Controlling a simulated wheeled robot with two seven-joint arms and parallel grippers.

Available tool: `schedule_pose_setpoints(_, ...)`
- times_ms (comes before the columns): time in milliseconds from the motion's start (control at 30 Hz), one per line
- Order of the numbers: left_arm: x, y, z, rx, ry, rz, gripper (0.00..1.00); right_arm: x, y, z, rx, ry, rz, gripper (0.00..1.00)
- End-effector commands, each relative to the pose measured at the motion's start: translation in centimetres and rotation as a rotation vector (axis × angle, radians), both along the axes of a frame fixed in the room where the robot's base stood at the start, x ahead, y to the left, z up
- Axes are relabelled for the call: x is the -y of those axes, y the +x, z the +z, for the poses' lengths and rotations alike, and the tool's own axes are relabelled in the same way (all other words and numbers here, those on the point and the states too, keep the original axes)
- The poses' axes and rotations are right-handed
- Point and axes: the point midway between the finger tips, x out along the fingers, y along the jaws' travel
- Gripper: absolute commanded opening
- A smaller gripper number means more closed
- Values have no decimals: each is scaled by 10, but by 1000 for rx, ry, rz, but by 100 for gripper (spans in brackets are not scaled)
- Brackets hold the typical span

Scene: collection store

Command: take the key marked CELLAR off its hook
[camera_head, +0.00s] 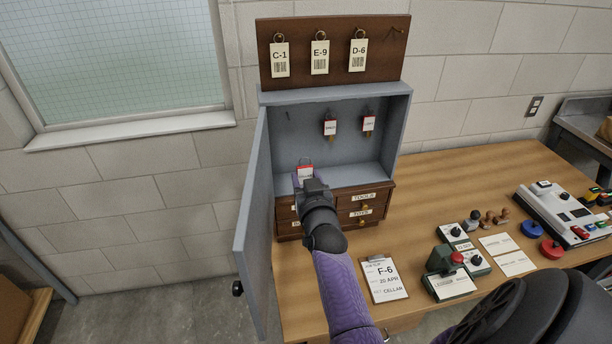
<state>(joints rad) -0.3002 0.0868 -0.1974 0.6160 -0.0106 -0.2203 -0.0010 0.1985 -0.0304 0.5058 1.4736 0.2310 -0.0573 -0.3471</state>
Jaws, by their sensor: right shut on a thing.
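My right gripper (305,182) is in front of the cabinet, shut on the key with the red and white tag (305,170), which seems to read CELLAR. This tag is lower than the hanging ones, and its ring shows above it. The key's shaft is hidden. My left gripper is not in view.
A board (390,62) above holds tags C-1, E-9 and D-6. Small drawers (366,200) stand behind my right arm. A clipboard (384,279) reading F-6 and CELLAR lies on the table (450,185). Switch boxes (449,276) and a console (555,215) are on the right.

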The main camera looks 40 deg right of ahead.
Motion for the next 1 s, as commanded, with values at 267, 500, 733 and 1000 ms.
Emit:
schedule_pose_setpoints(267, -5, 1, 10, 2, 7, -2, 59, -5, -9, 2, -3, 1, 1, 0)
schedule_pose_setpoints(500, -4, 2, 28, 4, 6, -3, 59, -18, -33, 2, -3, 0, 1, 0)
schedule_pose_setpoints(733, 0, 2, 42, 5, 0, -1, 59, -29, -56, 2, -3, 1, 0, 0)
schedule_pose_setpoints(1000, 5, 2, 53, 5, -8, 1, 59, -41, -78, 1, -2, 0, 0, 0)
